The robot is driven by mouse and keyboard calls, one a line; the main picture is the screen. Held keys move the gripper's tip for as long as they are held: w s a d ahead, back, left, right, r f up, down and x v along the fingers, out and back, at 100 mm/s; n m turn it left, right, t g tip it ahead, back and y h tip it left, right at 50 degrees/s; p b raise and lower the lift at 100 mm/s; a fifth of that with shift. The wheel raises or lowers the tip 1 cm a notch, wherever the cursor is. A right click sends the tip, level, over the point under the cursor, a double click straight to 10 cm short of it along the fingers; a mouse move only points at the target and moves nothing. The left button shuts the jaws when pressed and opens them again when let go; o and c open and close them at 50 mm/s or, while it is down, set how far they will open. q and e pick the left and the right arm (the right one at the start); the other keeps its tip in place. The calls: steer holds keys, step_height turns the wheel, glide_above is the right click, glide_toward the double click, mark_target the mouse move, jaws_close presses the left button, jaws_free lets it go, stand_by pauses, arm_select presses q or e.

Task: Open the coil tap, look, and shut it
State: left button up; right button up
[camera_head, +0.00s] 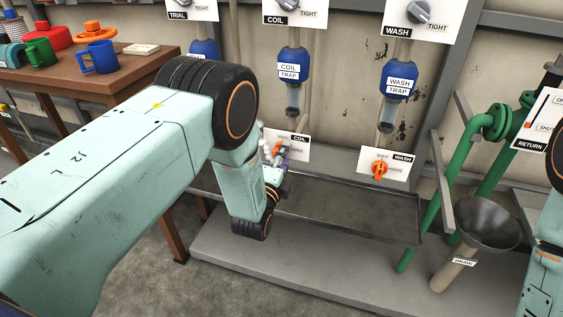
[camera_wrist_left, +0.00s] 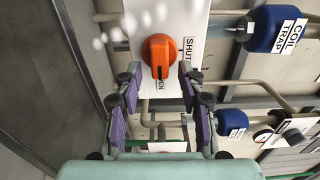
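The orange coil tap (camera_wrist_left: 158,57) sits on a white plate (camera_wrist_left: 186,20) in the left wrist view. Its dark mark points down, toward the partly hidden OPEN label; SHUT is to its right. White puffs (camera_wrist_left: 128,24) show at the plate's upper left. In the head view my left gripper (camera_head: 277,158) is at the COIL plate (camera_head: 297,144), and my arm partly hides the tap. My right gripper is out of view.
The blue coil trap (camera_head: 290,68) hangs above. To the right are the wash tap (camera_head: 379,169), the wash trap (camera_head: 401,78), green pipes (camera_head: 432,200) and the drain funnel (camera_head: 482,220). A grey tray (camera_head: 340,208) lies below. A wooden table (camera_head: 105,78) with mugs stands left.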

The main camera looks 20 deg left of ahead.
arm_select(q)
steer(key=s, duration=1.2)
steer(key=shift+a, duration=0.25)
steer(key=s+a+f+n+g+p, duration=0.2)
steer(key=s+a+f+n+g, duration=0.1)
steer(key=s+f+n+g, duration=1.2)
steer(key=s+a+r+n+g+p, duration=0.1)
steer(key=s+r+n+p, duration=0.1)
steer(key=s, duration=0.8)
steer(key=s+a+r+n+g+p, duration=0.1)
steer(key=s+r+n+g+p, duration=0.1)
steer(key=s, duration=0.8)
step_height(320, 180, up, 2)
steer(key=shift+r+y+p, duration=0.1)
steer(key=shift+y+p, duration=0.2)
steer(key=shift+p, duration=0.15)
